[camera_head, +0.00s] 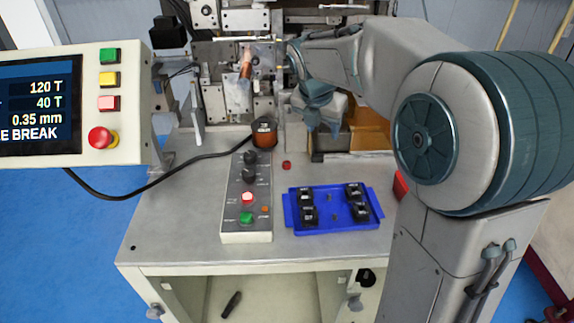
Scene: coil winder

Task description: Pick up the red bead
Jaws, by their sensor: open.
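A small red bead (286,165) lies on the grey table top (190,215), near the middle and above the blue tray in the picture. My gripper (322,127) is open, with its teal fingers pointing down. It hangs farther back than the bead and a little to its right, apart from it. Nothing shows between the fingers.
A dark copper-brown spool (264,134) stands just behind and left of the bead. A button panel (246,195) lies to the left and a blue tray (333,229) with several black parts in front. An orange-brown box (370,132) stands behind right. The winder (240,65) fills the back.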

